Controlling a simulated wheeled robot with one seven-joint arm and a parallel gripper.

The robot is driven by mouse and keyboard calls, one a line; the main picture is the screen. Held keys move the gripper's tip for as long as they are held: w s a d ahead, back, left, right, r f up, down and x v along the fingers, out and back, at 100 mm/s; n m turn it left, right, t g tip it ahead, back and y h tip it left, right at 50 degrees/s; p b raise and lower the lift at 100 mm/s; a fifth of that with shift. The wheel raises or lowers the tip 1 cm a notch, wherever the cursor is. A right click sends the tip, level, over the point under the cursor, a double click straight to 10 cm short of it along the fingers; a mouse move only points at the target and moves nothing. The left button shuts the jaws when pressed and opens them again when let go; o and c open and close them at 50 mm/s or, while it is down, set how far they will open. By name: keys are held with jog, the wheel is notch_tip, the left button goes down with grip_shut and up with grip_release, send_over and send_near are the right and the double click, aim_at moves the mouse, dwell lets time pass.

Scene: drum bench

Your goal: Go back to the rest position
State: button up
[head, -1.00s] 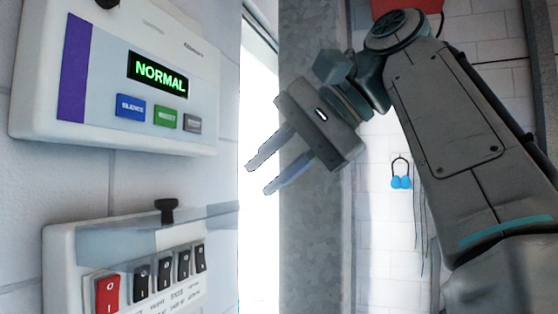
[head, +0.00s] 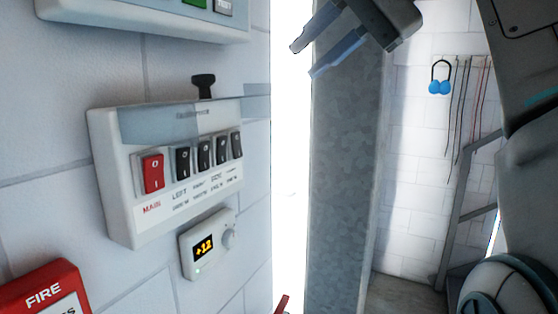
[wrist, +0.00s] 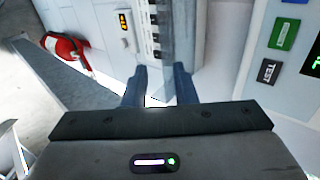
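My gripper (head: 305,60) is at the top of the head view, in front of a grey pillar and a bright gap. Its two blue-grey fingers are apart with nothing between them, pointing down-left. In the wrist view my gripper (wrist: 160,76) also shows its fingers apart and empty. It is clear of the wall panels in the head view. The switch panel (head: 120,220) has a red MAIN switch (head: 152,173) and several black switches under a clear cover. The upper control box (head: 120,25) shows only its lower edge and parts of its buttons.
A small +12 display unit (head: 206,245) and a red FIRE box (head: 42,290) are on the left wall. Blue ear defenders (head: 440,86) and cords hang at the back right. A fire extinguisher (wrist: 65,48) shows in the wrist view. A grey pillar (head: 345,180) stands mid-picture.

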jog(key=w+d+f+h+b, duration=0.2)
jog(key=f, duration=1)
jog(key=w+d+f+h+b, duration=0.1)
jog(key=w+d+f+h, duration=0.1)
jog(key=f, duration=1.1)
jog(key=s+d+f+n+h+b, duration=0.1)
jog(key=s+f+n, duration=0.1)
jog(key=f, duration=0.8)
jog(key=s+d+f+n+h+b, duration=0.1)
jog(key=s+f, duration=0.4)
jog(key=f, duration=0.5)
jog(key=s+d+f+n+g+h+b, duration=0.1)
jog(key=s+d+f+n+h, duration=0.1)
jog(key=f, duration=0.8)
jog(key=shift+s+d+n+h, duration=0.3)
jog(key=shift+s+d+n, duration=0.25)
jog(key=shift+s, duration=0.45)
